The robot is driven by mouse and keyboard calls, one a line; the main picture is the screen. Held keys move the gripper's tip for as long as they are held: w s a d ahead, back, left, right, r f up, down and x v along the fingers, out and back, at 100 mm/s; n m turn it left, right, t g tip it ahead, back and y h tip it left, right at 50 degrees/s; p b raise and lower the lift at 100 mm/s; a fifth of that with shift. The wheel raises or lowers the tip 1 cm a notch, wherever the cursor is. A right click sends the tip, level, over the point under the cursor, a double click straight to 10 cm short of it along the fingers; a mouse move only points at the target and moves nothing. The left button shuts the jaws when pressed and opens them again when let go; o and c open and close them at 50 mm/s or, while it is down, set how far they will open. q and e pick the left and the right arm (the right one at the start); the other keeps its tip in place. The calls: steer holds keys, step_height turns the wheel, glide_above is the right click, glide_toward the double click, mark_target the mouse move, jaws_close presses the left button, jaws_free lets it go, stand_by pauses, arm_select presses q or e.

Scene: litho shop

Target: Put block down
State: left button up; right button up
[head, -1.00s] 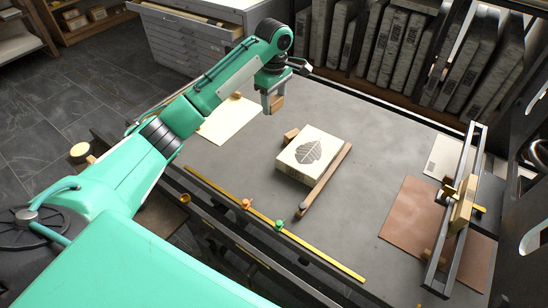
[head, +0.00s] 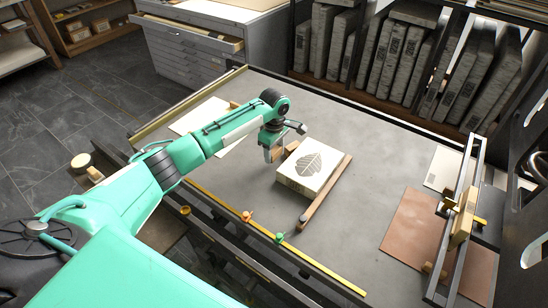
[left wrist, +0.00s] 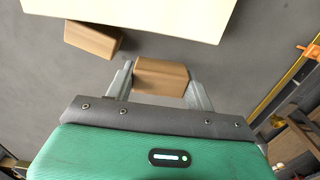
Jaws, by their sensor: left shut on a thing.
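My left gripper (head: 272,155) is low over the table, just left of the litho stone (head: 311,168), a pale slab with a dark leaf print. It is shut on a small brown wooden block, which shows between the fingers in the left wrist view (left wrist: 160,77). In the head view the fingers partly hide this block. A second wooden block (left wrist: 92,40) lies beside the slab's edge, apart from the held one. I cannot tell whether the held block touches the table. My right gripper is not in view.
A wooden bar (head: 326,191) lies along the stone's right side. A yellow rule (head: 320,269) with orange and green clips (head: 279,237) runs along the front edge. A pale sheet (head: 203,117) lies at the left, a brown plate (head: 411,228) at the right.

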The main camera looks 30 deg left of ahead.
mark_target(274, 157)
arm_select(q)
step_height(274, 157, down, 4)
steer(key=shift+r, duration=0.25)
steer(key=shift+f, duration=0.1)
steer(key=o, duration=1)
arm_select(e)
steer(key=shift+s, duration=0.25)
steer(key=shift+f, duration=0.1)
arm_select(q)
steer(key=shift+r, duration=0.35)
step_height(274, 157, up, 11)
steer(key=shift+r, duration=0.3)
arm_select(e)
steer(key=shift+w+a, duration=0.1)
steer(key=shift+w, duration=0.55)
